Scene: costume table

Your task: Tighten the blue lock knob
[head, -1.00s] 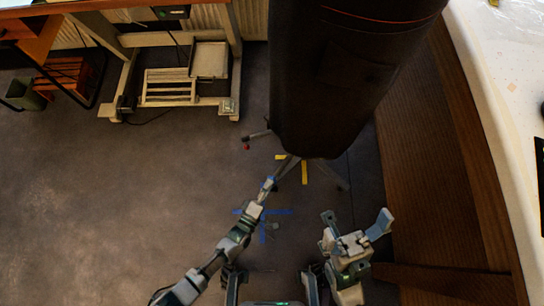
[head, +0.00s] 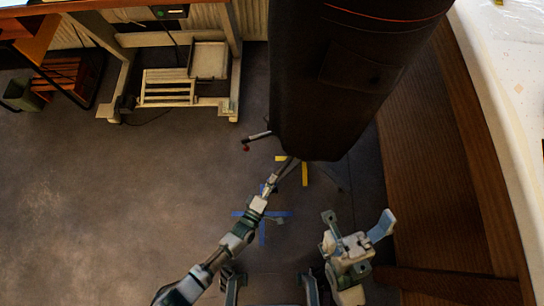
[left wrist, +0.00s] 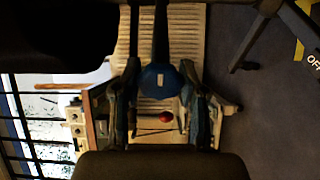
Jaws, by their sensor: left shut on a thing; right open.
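The blue lock knob (left wrist: 158,79) sits on a dark upright post in the left wrist view. My left gripper (left wrist: 159,74) has one finger on each side of it and is shut on it. In the head view my left gripper (head: 270,186) reaches to the stand, just below the large dark form (head: 345,85); the knob itself cannot be made out there. My right gripper (head: 358,228) is open and empty, at the lower right, apart from the stand.
A red-tipped stand leg (head: 246,148) reaches out left of the form. A wooden panel (head: 450,170) and white tabletop (head: 505,100) bound the right side. A pale-framed table (head: 232,70) stands at the back left. Floor at left is clear.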

